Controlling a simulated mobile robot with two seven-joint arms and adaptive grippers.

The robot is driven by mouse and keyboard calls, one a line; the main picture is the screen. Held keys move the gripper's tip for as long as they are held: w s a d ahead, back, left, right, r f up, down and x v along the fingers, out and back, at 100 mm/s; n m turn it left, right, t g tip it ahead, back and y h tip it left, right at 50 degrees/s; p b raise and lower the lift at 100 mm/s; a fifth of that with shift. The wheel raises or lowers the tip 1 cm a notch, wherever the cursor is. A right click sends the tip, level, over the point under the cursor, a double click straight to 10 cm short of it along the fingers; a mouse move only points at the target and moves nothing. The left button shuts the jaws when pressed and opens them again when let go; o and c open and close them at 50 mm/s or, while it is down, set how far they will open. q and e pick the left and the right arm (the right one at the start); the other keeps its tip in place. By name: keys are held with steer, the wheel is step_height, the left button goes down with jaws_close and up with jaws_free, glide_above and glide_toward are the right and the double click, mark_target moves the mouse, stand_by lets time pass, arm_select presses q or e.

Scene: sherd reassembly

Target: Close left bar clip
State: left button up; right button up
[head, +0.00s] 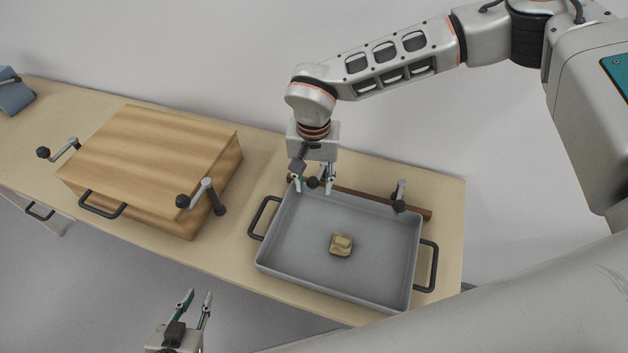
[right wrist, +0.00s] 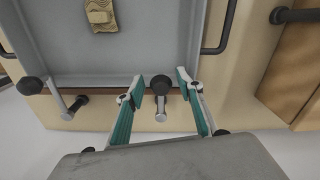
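The left bar clip (right wrist: 161,108) has a grey lever with a black knob (right wrist: 160,84). It is by the tray's back edge, mostly hidden by my right gripper (head: 314,187) in the head view. That gripper is open, with one finger on each side of the knob; gaps show in the right wrist view (right wrist: 160,79). The other clip (head: 400,192) stands further right along a dark wooden bar (head: 365,199), its knob toward the tray. My left gripper (head: 198,295) is open and empty in front of the table, low in the head view.
A grey tray (head: 290,255) with black handles holds a small tan sherd block (head: 341,244). A wooden box (head: 150,160) with crank-like levers (head: 203,193) stands to the left. A blue object (head: 14,97) lies at the far left. The wall is close behind the table.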

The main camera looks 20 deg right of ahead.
step_height(320, 180, up, 12)
stand_by(0.5)
steer(key=shift+f, duration=0.1)
